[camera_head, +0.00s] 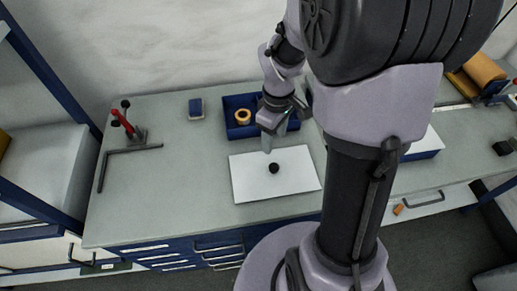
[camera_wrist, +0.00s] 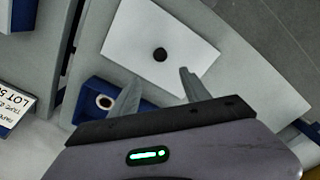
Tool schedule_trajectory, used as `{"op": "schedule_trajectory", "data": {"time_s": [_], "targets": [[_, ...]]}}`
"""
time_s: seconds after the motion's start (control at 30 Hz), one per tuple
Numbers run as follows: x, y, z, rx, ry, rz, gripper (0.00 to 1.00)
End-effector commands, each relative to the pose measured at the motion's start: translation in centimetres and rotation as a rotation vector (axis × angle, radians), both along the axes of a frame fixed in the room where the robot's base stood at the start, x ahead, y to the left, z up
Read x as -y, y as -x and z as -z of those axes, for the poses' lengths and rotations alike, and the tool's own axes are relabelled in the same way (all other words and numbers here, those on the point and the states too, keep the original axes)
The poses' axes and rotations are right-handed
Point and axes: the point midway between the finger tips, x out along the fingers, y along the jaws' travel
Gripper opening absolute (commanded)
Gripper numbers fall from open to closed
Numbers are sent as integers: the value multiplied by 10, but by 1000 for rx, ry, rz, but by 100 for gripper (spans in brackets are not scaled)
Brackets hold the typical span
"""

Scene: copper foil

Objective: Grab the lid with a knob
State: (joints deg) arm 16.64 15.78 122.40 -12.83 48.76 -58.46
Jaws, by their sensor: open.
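The lid (camera_head: 252,185) is a flat white rectangular plate with a round black knob (camera_head: 274,168) near its middle. It lies on the grey bench top, right of centre. In the wrist view the lid (camera_wrist: 135,40) and its knob (camera_wrist: 160,54) lie beyond the fingertips. My gripper (camera_head: 270,145) is above the bench near the lid's far edge, apart from the knob. In the wrist view my gripper (camera_wrist: 160,80) has its two fingers spread with nothing between them.
A blue tray (camera_head: 232,102) holding a tan ring (camera_head: 243,116) stands behind the lid. A small blue block (camera_head: 196,108), a red-handled clamp (camera_head: 128,125) and a dark L-shaped square (camera_head: 132,151) are to the left. Bench left of the lid is clear.

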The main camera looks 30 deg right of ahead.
Motion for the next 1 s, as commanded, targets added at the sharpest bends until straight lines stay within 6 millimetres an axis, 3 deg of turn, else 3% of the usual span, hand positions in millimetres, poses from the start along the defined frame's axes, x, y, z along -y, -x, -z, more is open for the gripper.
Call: {"op": "schedule_trajectory", "data": {"time_s": [0.03, 0.2, 0.37, 0.6, 0.87, 1.0], "targets": [[0, 1, 23, -4, -1, -1, 55], [0, 1, 66, -3, -1, 1, 55], [0, 2, 84, 1, 0, 2, 55], [1, 11, 128, -1, 0, 2, 55], [1, 10, 131, 1, 0, 2, 55], [1, 10, 131, 1, 0, 2, 29]]}}
